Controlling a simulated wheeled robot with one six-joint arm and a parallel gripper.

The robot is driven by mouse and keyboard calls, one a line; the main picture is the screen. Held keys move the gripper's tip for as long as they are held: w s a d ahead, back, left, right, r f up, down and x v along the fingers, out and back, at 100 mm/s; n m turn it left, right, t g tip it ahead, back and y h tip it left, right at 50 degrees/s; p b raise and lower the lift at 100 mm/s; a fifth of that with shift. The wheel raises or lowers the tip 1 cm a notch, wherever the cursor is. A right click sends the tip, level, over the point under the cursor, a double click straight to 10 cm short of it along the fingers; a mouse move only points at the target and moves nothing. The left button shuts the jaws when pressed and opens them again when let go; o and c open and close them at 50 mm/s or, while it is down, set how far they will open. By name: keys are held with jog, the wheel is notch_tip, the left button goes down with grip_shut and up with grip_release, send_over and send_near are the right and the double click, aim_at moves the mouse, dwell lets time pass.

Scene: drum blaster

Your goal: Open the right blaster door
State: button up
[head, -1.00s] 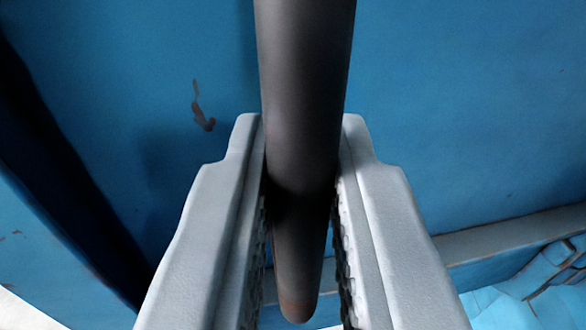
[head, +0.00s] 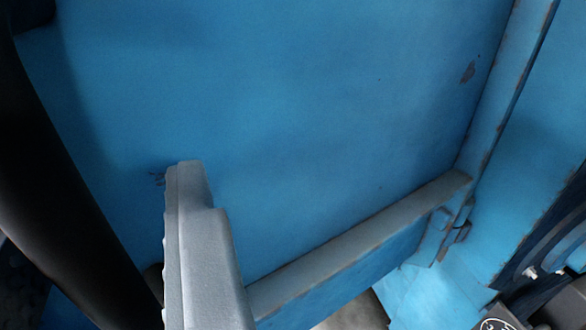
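The blue door panel (head: 320,110) fills most of the head view, with a scuffed patch near its upper right. A thick black bar (head: 50,190), which looks like the handle, runs down the left side. One grey finger of my gripper (head: 205,250) shows at the lower left, just right of the bar and in front of the panel. The other finger is not visible. I cannot tell whether the gripper still touches the bar or how wide it is open.
A grey worn ledge (head: 360,235) runs along the panel's bottom. At the right is a blue vertical edge (head: 500,90) with worn paint, and dark curved parts (head: 555,235) beyond it. A pale floor patch (head: 350,312) shows below.

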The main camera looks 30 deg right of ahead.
jog(key=v, duration=1.7)
dwell(1.8)
jog(key=shift+s+d, duration=0.1)
jog(key=shift+s, duration=0.05)
jog(key=shift+s, duration=0.15)
dwell(0.5)
